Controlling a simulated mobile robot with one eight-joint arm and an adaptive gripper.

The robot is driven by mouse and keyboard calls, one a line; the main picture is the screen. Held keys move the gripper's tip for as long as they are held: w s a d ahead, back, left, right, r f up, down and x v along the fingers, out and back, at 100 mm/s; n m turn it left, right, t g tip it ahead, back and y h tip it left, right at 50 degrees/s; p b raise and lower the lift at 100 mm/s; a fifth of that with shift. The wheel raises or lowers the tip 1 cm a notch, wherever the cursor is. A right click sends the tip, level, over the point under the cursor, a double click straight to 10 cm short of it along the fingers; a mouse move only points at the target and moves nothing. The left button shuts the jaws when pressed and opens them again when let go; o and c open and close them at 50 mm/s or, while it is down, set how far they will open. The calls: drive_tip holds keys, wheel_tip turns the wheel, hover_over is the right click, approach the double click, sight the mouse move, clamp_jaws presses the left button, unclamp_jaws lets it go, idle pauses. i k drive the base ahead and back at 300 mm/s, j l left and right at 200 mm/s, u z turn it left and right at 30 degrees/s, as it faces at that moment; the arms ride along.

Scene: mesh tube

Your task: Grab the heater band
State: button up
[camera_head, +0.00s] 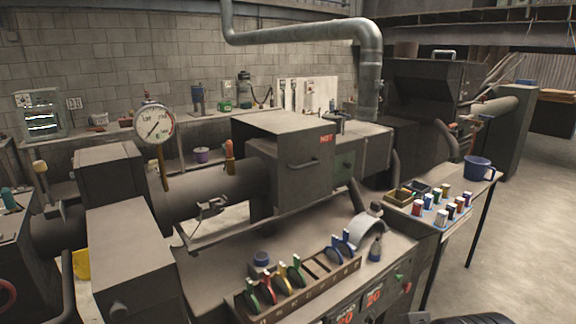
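A pale, curved metal band (368,229), which looks like the heater band, rests on the machine's bench top, right of the slotted rack. It has an arched shape, and a small dark knob-like part shows at its upper right. A small dark bottle-like item (375,249) stands close in front of it. I cannot tell whether they touch. My gripper is not in view.
A slotted rack (285,292) with several coloured ring-like tools is left of the band. A large machine housing marked HOT (290,160) rises behind. Open floor lies at far right.

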sight(358, 228)
drive_tip(key=i+j+z, duration=0.1)
drive_tip(key=i+z, duration=0.15)
drive_tip(key=z, duration=0.2)
drive_tip(key=i+j+z, duration=0.2)
drive_tip(key=z, duration=0.3)
drive_tip(key=i+j+z, duration=0.25)
drive_tip(key=z, duration=0.2)
drive_tip(key=i+j+z, duration=0.15)
drive_tip(key=j+z, duration=0.3)
drive_tip(key=z, duration=0.25)
drive_tip(key=j, duration=0.1)
